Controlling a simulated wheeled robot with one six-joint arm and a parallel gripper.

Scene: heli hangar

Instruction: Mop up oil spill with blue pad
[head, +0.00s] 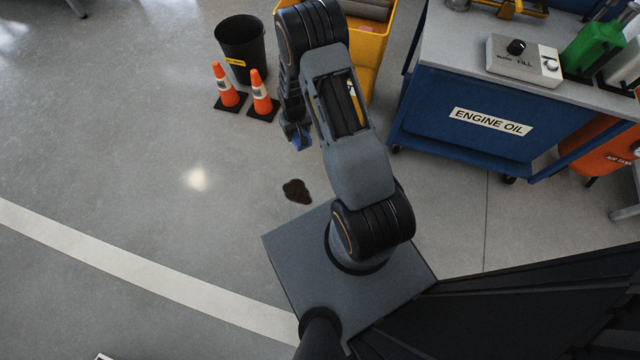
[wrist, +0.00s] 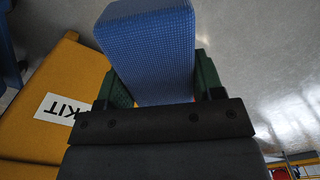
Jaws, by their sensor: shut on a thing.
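The blue pad (wrist: 150,50) fills the upper middle of the wrist view. My gripper (wrist: 155,88) is shut on it, with a green finger on each side. In the head view, my gripper (head: 298,138) hangs below the arm, and a small part of the blue pad (head: 301,143) shows at its tip; the rest is hidden by the gripper. The oil spill (head: 297,191) is a small dark brown patch on the grey floor, lower in the picture than my gripper and just beyond my base. The pad appears held above the floor, apart from the spill.
Two orange cones (head: 228,87) (head: 262,94) stand left of my arm, by a black bin (head: 241,45). A yellow container (head: 372,47) is behind my arm. A blue cart (head: 480,118) labelled ENGINE OIL stands right. Floor left of the spill is clear.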

